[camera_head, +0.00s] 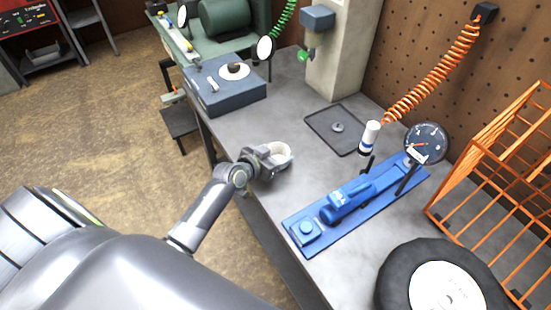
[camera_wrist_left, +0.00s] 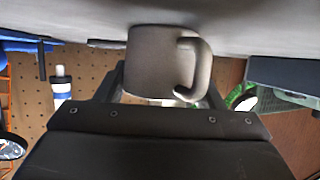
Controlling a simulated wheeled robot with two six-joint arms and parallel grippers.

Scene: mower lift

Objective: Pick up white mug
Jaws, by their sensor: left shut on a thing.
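The white mug (camera_head: 284,153) is over the near-left part of the grey workbench (camera_head: 300,90) in the head view, partly hidden by my left gripper (camera_head: 270,160). My left gripper is shut on it. In the left wrist view the mug (camera_wrist_left: 152,64) sits between the fingers, upside down in the picture, with its handle (camera_wrist_left: 201,68) on the right side. Its base is by the grey bench surface; I cannot tell if it touches. My right gripper is in neither view.
A blue tool on a blue plate (camera_head: 310,217), a dark tray (camera_head: 325,122) and a wheel (camera_head: 395,282) are to the right. A white-and-blue bottle (camera_head: 370,135) and a gauge (camera_head: 426,143) stand behind the tool. A grey-blue box (camera_head: 235,97) is at the back left. Bench around the mug is clear.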

